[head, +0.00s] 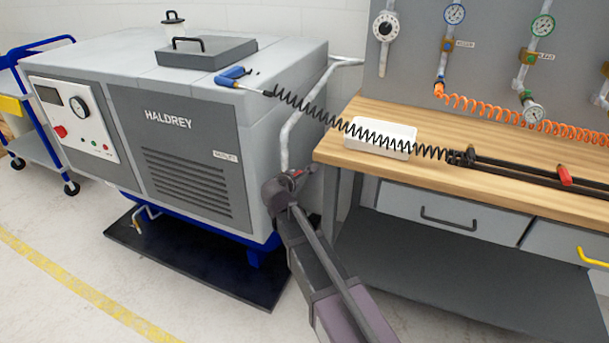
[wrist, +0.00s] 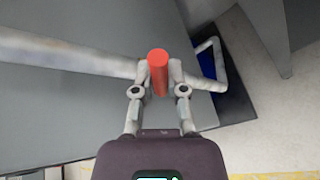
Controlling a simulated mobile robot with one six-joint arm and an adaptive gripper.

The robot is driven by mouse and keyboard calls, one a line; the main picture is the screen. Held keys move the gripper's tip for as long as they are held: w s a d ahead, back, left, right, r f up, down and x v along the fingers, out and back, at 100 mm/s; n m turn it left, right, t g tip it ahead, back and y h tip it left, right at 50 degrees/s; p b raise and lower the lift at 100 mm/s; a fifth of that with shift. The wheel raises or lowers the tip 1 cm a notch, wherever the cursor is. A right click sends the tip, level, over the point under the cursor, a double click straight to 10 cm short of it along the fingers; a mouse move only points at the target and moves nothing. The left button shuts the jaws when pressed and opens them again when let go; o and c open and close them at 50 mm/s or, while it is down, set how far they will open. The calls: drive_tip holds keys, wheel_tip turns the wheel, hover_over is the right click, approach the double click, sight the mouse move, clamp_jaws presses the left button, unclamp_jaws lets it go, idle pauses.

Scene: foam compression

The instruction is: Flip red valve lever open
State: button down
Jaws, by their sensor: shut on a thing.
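The red valve lever (wrist: 159,72) stands between the two fingers of my gripper (wrist: 159,78) in the wrist view, its rounded end towards the camera. The fingers are shut on it from left and right. Behind it runs a grey pipe (wrist: 70,55); the lever's joint with the valve is hidden. In the head view my gripper (head: 288,183) is at the right side of the grey HALDREY machine (head: 180,140), by the upright pipe (head: 285,145). Only a small bit of red (head: 298,173) shows there, mostly covered by the gripper.
A wooden workbench (head: 480,186) stands close on the right, with a white tray (head: 362,142), a coiled black hose (head: 330,117) and a red-handled part (head: 565,175) on it. A blue cart (head: 40,135) stands far left. The floor (head: 60,290) in front of the machine is clear.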

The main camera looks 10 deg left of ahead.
drive_tip(key=shift+w+a+r+n+h+p, duration=0.3)
drive_tip(key=shift+a+r+n+h+p, duration=0.1)
drive_tip(key=shift+r+n+p, duration=0.15)
drive_tip(key=shift+w+a+r+n+g+h, duration=0.1)
drive_tip(key=shift+a+r+n+g+h, duration=0.25)
drive_tip(key=shift+n, duration=0.2)
drive_tip(key=shift+w+a+r+n+h, duration=0.1)
drive_tip(key=shift+a+n+h, duration=0.75)
drive_tip(key=shift+n, duration=0.05)
drive_tip(key=shift+w+a+r+n+h, duration=0.1)
drive_tip(key=shift+a+n+h, duration=0.7)
drive_tip(key=shift+n, duration=0.1)
drive_tip(key=c, duration=0.7)
unclamp_jaws()
drive_tip(key=shift+o, duration=0.2)
